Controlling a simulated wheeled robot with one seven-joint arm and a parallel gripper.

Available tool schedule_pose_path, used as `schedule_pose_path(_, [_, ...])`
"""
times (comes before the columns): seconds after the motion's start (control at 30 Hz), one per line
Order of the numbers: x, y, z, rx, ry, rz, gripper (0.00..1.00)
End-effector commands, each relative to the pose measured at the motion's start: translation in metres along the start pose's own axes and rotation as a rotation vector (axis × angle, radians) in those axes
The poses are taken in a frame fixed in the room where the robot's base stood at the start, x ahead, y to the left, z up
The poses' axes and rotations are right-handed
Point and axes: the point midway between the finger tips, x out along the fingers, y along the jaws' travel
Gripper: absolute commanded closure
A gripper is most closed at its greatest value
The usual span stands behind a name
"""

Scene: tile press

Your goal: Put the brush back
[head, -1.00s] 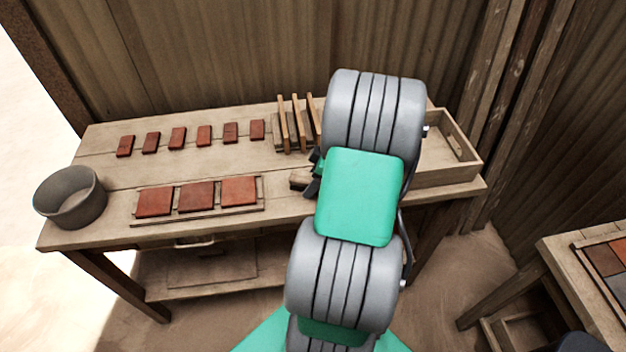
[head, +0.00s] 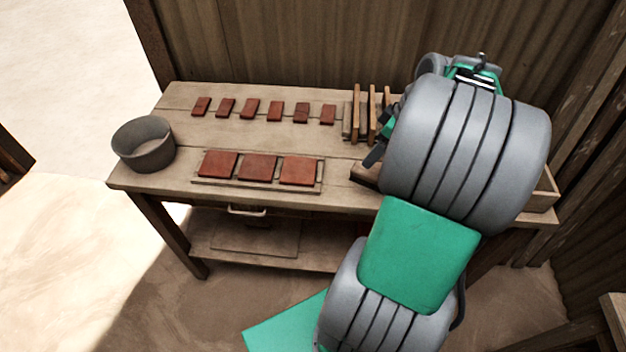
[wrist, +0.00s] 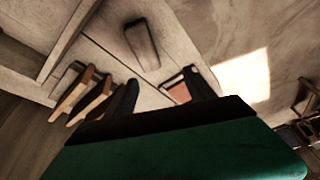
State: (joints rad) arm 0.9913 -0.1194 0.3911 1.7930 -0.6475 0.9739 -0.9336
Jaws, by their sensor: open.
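The brush (head: 362,174) seems to be the small brown block on the bench, to the right of the front tile board; my arm hides part of it. In the wrist view the brush (wrist: 142,45) lies alone on the bench top, apart from my fingers. My gripper (head: 381,141) is open and largely hidden by my arm in the head view. In the wrist view my gripper (wrist: 160,91) shows two dark fingers, spread with nothing between them.
A slatted wooden rack (head: 357,110) stands behind my gripper. Red tiles lie in a back row (head: 250,109) and on a front board (head: 259,185). A grey bucket (head: 144,145) stands at the left end. A wooden tray (head: 545,193) is at the right end, mostly hidden.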

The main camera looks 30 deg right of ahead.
Motion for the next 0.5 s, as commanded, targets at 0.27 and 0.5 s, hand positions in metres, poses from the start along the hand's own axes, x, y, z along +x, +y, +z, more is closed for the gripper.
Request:
schedule_pose_path(0.27, [0.011,-0.163,-0.104,0.25,-0.073,0.109,0.37])
schedule_pose_path(0.5, [0.015,-0.239,-0.098,0.429,-0.03,0.181,0.37])
